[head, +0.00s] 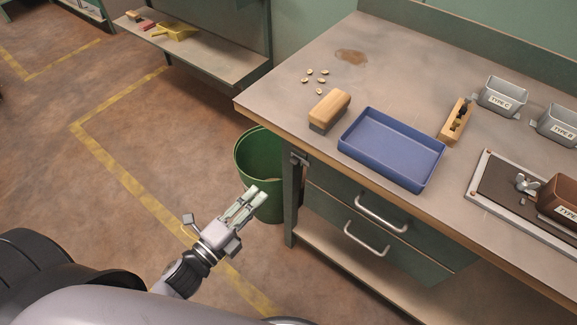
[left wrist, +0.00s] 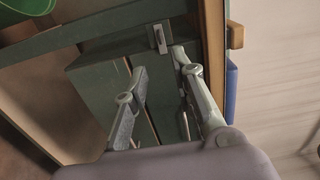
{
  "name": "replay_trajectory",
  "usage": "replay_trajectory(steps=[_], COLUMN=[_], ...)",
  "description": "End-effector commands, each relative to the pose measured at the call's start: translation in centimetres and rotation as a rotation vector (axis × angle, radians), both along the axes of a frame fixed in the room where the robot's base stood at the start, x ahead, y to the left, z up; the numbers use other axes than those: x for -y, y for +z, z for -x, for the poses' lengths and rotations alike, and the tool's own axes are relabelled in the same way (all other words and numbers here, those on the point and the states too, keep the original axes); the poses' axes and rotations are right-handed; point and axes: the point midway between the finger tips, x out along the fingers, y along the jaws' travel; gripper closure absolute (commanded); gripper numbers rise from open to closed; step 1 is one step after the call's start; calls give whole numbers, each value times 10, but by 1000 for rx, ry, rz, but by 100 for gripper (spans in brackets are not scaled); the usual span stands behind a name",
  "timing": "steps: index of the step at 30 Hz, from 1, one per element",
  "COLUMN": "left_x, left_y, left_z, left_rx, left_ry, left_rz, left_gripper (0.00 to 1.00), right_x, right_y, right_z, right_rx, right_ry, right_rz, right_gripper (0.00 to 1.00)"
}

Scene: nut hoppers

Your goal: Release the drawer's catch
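The workbench holds two green drawers, an upper one (head: 340,199) and a lower one (head: 333,222), each with a silver bar handle. A small grey metal catch (head: 299,158) sits at the bench's left corner post, just under the top. It also shows in the left wrist view (left wrist: 158,38), ahead of the fingertips. My left gripper (head: 257,194) is in front of the green bin, left of and apart from the catch. Its fingers stand apart with nothing between them, as the left wrist view (left wrist: 158,62) shows. My right gripper is out of view.
A green bin (head: 255,155) stands on the floor beside the bench's left leg. On the bench (head: 300,110) are a blue tray (head: 345,155), a brush (head: 330,108), several nuts and metal bins (head: 503,96). Open floor lies to the left.

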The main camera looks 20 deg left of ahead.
Motion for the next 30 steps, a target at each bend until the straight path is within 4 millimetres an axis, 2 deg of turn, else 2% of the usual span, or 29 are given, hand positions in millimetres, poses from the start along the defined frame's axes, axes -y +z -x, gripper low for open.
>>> replay_trajectory(steps=[1,9,15,21,30], left_x=[4,25,37,44,45], left_y=[1,1,0,-1,0], left_z=[-13,-69,-102,-120,-123], left_rx=[5,4,0,-1,-3], left_ry=[-2,-1,0,0,1], left_rz=[0,-1,-1,1,1], left_gripper=[76,76,76,76,76], right_x=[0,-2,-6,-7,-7], right_y=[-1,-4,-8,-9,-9], right_z=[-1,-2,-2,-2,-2], right_rx=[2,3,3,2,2], right_ry=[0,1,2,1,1], right_rz=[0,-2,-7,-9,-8], right_gripper=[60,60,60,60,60])
